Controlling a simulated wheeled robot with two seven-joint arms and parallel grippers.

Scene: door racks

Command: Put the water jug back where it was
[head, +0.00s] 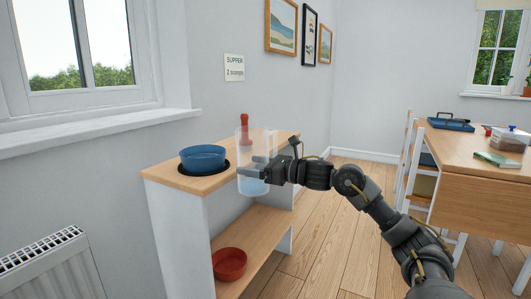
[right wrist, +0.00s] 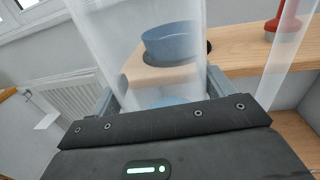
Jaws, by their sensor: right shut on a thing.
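The water jug (head: 243,147) is tall and see-through, with pale blue water low inside. My right gripper (head: 258,170) is shut on it and holds it upright at the front edge of the wooden rack (head: 166,177). In the right wrist view the jug (right wrist: 140,45) fills the space between the fingers of the right gripper (right wrist: 160,95). My left gripper is not in view.
A red-topped object (head: 244,121) stands behind the jug. A red bowl (head: 229,264) is on the lower shelf. A table (head: 470,148) with several items stands at right. The floor between is clear.

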